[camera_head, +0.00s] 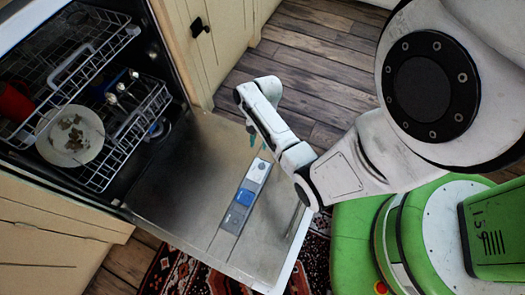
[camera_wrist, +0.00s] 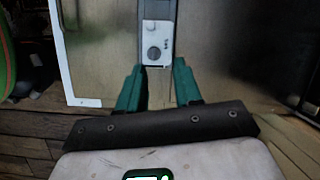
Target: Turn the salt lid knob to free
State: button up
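The salt lid knob (camera_wrist: 153,54) is a small round grey disc on a white plate in the wrist view. In the head view the knob (camera_head: 261,166) shows at the upper end of the dispenser strip (camera_head: 231,219) on the inner face of the open dishwasher door (camera_head: 185,175). My gripper (camera_wrist: 159,67) is open, with two teal fingers and nothing between them. In the wrist view the knob appears just beyond the fingertips, between their lines. The fingers look apart from the knob. In the head view my arm reaches over the door and partly hides the gripper.
A blue dispenser flap (camera_head: 245,197) sits lower on the strip. Pulled-out dishwasher racks (camera_head: 101,179) hold a dirty plate (camera_head: 70,136), a red item (camera_head: 14,102) and cutlery. Cream cabinets (camera_head: 207,30) stand behind. Wooden floor (camera_head: 310,55) and a patterned rug (camera_head: 190,275) lie around the door.

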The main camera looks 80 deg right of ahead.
aim_at(262, 165)
jog(key=f+m+b, duration=0.1)
jog(key=f+b, duration=0.1)
jog(key=f, duration=0.3)
jog(key=s+f+b, duration=0.1)
jog(key=f+b, duration=0.2)
jog(key=f, duration=0.2)
jog(key=f+m+b, duration=0.1)
jog(key=f+b, duration=0.2)
jog(key=f, duration=0.1)
jog(key=shift+s+a+f+m+t, duration=0.25)
jog(key=shift+a+f+m+t, duration=0.05)
jog(key=shift+a+f, duration=0.1)
jog(key=shift+c, duration=0.5)
grip_shut()
